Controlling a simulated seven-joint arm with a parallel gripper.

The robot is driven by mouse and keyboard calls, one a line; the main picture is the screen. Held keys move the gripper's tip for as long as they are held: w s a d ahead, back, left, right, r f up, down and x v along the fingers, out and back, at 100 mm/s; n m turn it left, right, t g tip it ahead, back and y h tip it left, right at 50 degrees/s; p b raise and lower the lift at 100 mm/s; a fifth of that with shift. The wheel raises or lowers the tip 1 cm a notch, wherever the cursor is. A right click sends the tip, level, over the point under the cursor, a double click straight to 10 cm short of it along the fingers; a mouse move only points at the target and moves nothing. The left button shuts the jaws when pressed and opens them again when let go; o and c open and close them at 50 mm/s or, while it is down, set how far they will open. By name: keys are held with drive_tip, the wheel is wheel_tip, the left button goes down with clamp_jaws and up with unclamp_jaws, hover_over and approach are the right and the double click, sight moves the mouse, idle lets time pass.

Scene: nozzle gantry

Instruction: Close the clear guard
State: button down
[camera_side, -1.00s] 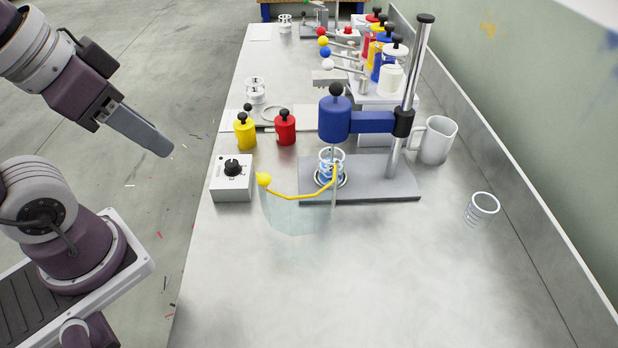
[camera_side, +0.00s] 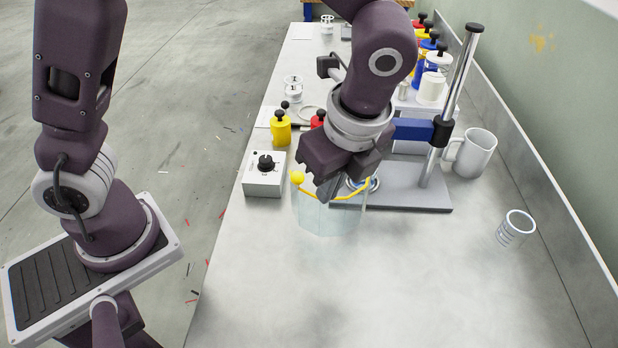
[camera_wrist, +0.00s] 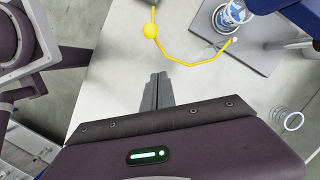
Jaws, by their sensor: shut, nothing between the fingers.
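The clear guard (camera_side: 325,219) is a see-through curved panel with a yellow top edge and a yellow ball knob (camera_side: 297,178). It stands out to the left and front of the grey stand base (camera_side: 430,196). In the wrist view its yellow edge (camera_wrist: 190,64) runs from the knob (camera_wrist: 150,31) to a post beside the beaker (camera_wrist: 230,15). My gripper (camera_side: 325,197) is shut and empty, pointing down by the guard's yellow edge in the side view. In the wrist view the fingertips (camera_wrist: 157,76) are below the knob; contact cannot be told. My arm hides most of the nozzle head.
A control box (camera_side: 265,174) with a black knob is left of the guard. A yellow bottle (camera_side: 281,129) and a red one stand behind. The front of the bench is clear.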

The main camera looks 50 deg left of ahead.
sight(301, 190)
drive_tip(key=a+f, duration=0.1)
drive_tip(key=a, duration=0.2)
drive_tip(key=a+f, duration=0.1)
drive_tip(key=a, duration=0.1)
drive_tip(key=shift+w+f, duration=0.2)
drive_tip(key=shift+f, duration=0.15)
drive_tip(key=shift+a, duration=0.1)
drive_tip(key=shift+w+a+m, duration=0.1)
drive_tip(key=shift+a+m, duration=0.3)
drive_tip(key=shift+a, duration=0.15)
drive_tip(key=w+a+m+t+h, duration=0.1)
drive_tip(key=w+a+m+t, duration=0.1)
drive_tip(key=w+a+m, duration=0.55)
drive_tip(key=w+a+m+h, duration=0.1)
drive_tip(key=w+m, duration=0.4)
drive_tip(key=w, duration=0.5)
drive_tip(key=shift+a+t, duration=0.3)
drive_tip(key=shift+a, duration=0.6)
